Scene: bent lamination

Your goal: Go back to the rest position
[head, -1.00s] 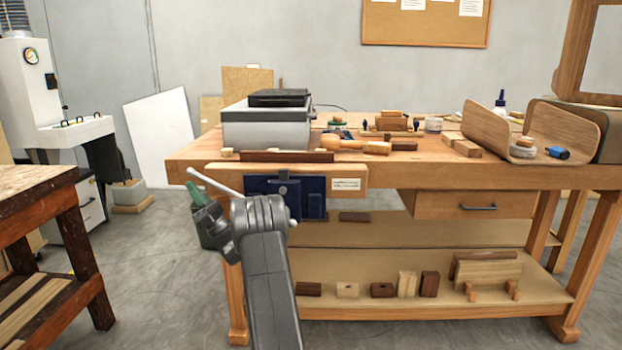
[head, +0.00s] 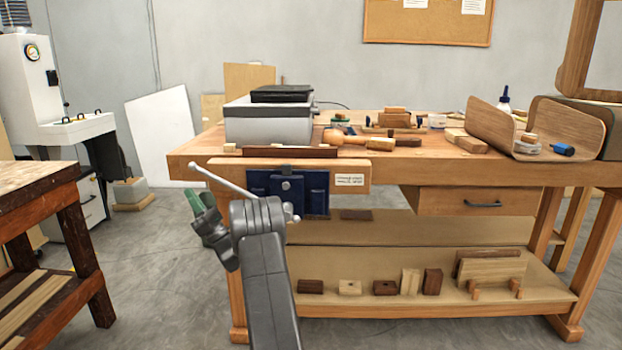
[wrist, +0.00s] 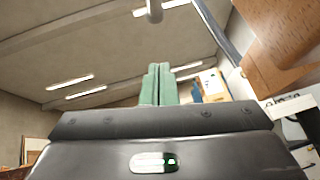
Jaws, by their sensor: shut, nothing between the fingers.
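My gripper (head: 194,199) is in the head view, left of the arm's upper joint and in front of the workbench's left end. Its green fingers point up and to the left. In the wrist view the two green fingers (wrist: 158,84) stand side by side, closed together with nothing between them. Behind them the wrist view shows the ceiling and its lights. The gripper appears apart from the bench and touches nothing that I can see.
The wooden workbench (head: 420,175) stands ahead, with a blue vise (head: 315,192), a grey box (head: 268,125) and a bent wood piece (head: 560,130). A dark-legged table (head: 35,200) is at the left. Grey floor (head: 150,270) is clear between them.

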